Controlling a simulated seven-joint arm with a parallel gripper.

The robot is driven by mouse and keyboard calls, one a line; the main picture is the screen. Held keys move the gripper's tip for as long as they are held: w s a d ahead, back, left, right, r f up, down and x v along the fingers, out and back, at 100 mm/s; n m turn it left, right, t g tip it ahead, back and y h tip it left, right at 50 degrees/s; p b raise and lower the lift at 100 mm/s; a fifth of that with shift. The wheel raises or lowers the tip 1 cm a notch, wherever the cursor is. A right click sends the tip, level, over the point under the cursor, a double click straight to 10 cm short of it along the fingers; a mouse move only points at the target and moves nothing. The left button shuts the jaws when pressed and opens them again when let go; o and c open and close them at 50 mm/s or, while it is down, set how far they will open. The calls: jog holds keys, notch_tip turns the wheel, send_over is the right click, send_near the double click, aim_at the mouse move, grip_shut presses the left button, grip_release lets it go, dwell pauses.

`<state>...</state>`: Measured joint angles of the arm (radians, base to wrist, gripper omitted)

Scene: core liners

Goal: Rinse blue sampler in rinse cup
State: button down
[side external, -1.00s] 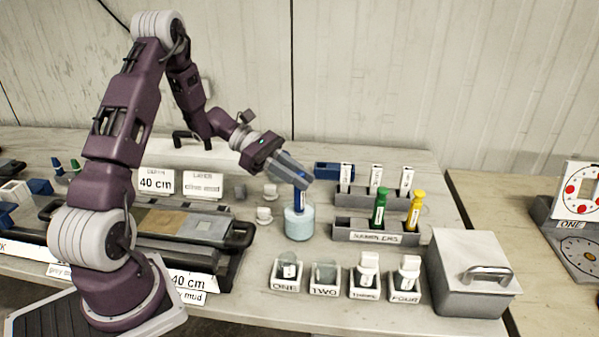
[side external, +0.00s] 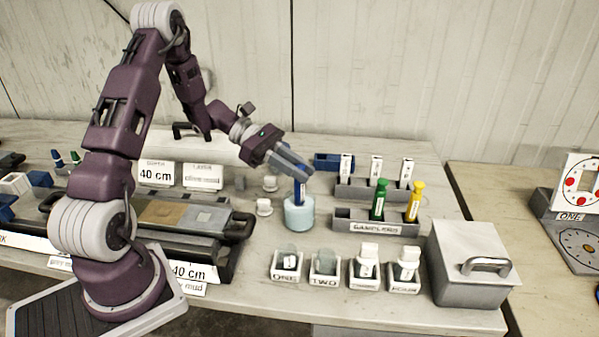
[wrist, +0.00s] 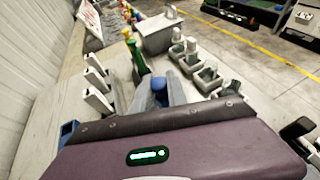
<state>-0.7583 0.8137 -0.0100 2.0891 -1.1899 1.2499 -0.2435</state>
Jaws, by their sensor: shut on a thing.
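The blue sampler (side external: 299,189) stands nearly upright with its lower end in the pale blue rinse cup (side external: 299,215). My gripper (side external: 305,172) is shut on the sampler's upper part, above the cup's rim. In the wrist view the sampler's blue top (wrist: 159,88) shows between the fingers. The sampler's lower end is hidden inside the cup.
Right of the cup is a grey rack (side external: 345,226) with a green sampler (side external: 379,200) and a yellow sampler (side external: 415,203). White-capped tubes stand in a rack behind.

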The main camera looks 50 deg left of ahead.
jog(key=shift+r, duration=0.25)
jog(key=shift+f, duration=0.15)
jog(key=shift+f, duration=0.6)
jog(key=shift+r, duration=0.7)
